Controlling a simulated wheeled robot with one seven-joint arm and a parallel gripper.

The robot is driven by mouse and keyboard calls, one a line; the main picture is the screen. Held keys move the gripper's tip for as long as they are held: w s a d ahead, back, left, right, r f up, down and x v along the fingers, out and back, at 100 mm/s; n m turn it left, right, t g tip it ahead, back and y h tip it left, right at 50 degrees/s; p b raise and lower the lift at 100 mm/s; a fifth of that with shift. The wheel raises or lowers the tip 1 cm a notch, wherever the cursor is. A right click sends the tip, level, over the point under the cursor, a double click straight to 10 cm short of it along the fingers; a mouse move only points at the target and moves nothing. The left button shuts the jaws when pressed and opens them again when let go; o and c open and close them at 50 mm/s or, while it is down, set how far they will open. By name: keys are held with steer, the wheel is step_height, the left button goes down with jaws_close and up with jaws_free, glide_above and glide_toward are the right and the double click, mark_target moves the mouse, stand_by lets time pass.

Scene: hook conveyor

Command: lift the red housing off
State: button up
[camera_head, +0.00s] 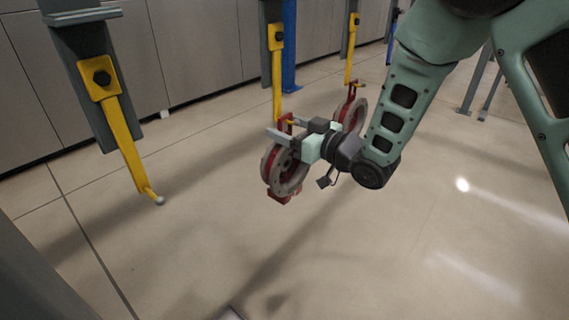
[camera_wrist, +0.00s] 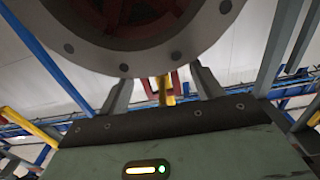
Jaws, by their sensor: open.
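A red housing (camera_head: 284,176) with a round grey flange hangs from a yellow hook (camera_head: 277,75) in the middle of the head view. In the wrist view the housing (camera_wrist: 135,50) fills the top, its bolted grey flange close to the camera. My gripper (camera_head: 284,129) is at the top of this housing, by its red hanger loop. In the wrist view my gripper (camera_wrist: 164,84) is open, with one finger on each side of the red loop (camera_wrist: 150,88) and the yellow hook (camera_wrist: 166,92). Whether the fingers touch the loop cannot be told.
A second red housing (camera_head: 350,116) hangs on another yellow hook (camera_head: 352,48) just behind, close to my wrist. An empty yellow hook (camera_head: 124,145) hangs at the left. The floor (camera_head: 400,260) in front is clear. Grey cabinets (camera_head: 190,50) line the back.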

mark_target(279, 109)
steer(key=shift+w+a, duration=0.5)
jaws_close()
steer(key=shift+r, duration=0.2)
steer(key=shift+r, duration=0.15)
steer(key=shift+r+b, duration=0.6)
steer(key=shift+r, duration=0.95)
steer(key=b+v, duration=0.5)
steer(key=v, duration=1)
steer(key=b, duration=0.3)
steer(key=shift+s+d+f, duration=0.15)
steer(key=shift+d, duration=0.1)
